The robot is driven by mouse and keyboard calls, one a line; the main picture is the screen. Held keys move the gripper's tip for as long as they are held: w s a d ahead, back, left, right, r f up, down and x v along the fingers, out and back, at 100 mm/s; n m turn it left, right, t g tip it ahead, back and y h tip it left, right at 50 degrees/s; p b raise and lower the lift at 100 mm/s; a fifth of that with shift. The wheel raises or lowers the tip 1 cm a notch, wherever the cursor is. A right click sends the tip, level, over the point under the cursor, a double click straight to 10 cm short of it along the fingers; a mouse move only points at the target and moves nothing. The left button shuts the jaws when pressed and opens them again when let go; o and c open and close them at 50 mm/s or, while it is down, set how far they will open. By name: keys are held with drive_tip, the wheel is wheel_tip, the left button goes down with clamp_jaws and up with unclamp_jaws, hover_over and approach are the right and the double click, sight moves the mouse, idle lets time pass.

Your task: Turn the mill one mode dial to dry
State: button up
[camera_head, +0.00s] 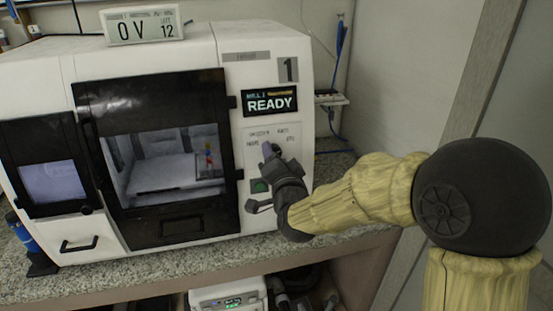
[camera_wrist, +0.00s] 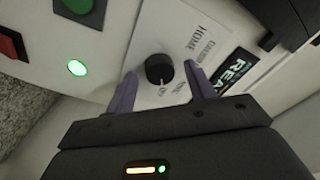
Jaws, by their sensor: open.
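The mill (camera_head: 225,50) is a white machine with a number 1 plate and a display (camera_head: 269,103) reading READY. Its mode dial is a round black knob (camera_wrist: 159,69) on the white control panel (camera_head: 262,133), with small printed labels around it. One label reads HOME; the others are too small or blurred to read surely. A pale mark shows at the dial's lower edge. My gripper (camera_wrist: 160,74) is open, its two purple fingers on either side of the dial with visible gaps. In the head view my gripper (camera_head: 269,151) is at the panel and hides the dial.
The mill's black-framed window door (camera_head: 160,100) is left of the panel. A sign (camera_head: 144,25) stands on top. A speckled counter (camera_head: 330,168) lies below.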

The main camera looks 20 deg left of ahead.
drive_tip(key=b+v, duration=0.6)
drive_tip(key=v, duration=1.1)
drive_tip(key=shift+s+d, duration=0.15)
drive_tip(key=shift+s, duration=0.05)
drive_tip(key=shift+f, duration=0.1)
